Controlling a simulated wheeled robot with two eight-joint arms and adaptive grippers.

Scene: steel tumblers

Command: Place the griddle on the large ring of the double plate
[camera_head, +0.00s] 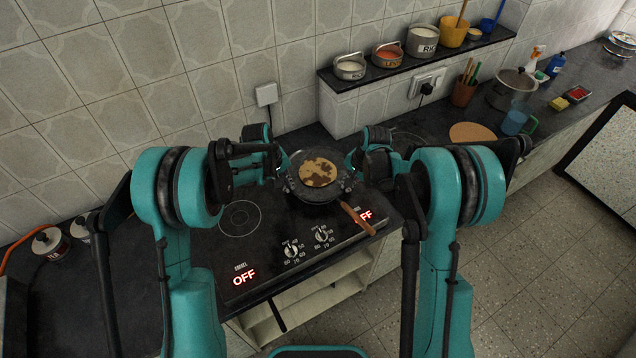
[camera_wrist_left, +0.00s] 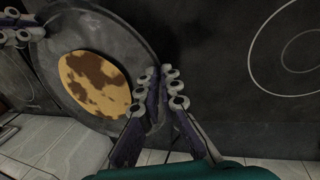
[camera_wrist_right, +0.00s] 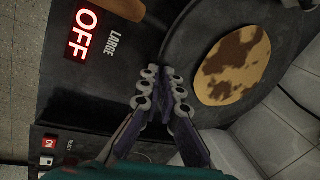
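The griddle (camera_head: 296,184) is a dark round pan with a brown-patched flatbread (camera_head: 318,172) on it and a wooden handle (camera_head: 357,217) toward the front right. It is between my grippers over the double plate (camera_head: 275,237); whether it is raised is unclear. My left gripper (camera_head: 281,170) is at its left rim; the left wrist view shows the fingers (camera_wrist_left: 160,88) closed about the rim (camera_wrist_left: 135,30). My right gripper (camera_head: 350,176) is at its right rim, fingers (camera_wrist_right: 162,85) likewise closed there. The small ring (camera_head: 240,218) is bare at left. The large ring is mostly hidden.
A shelf (camera_head: 420,58) with several pots runs along the back wall. A tan round board (camera_head: 472,132), a steel pot (camera_head: 512,90) and a blue mug (camera_head: 516,122) stand to the right. Cans (camera_head: 48,243) are at the far left. Both heating displays read OFF.

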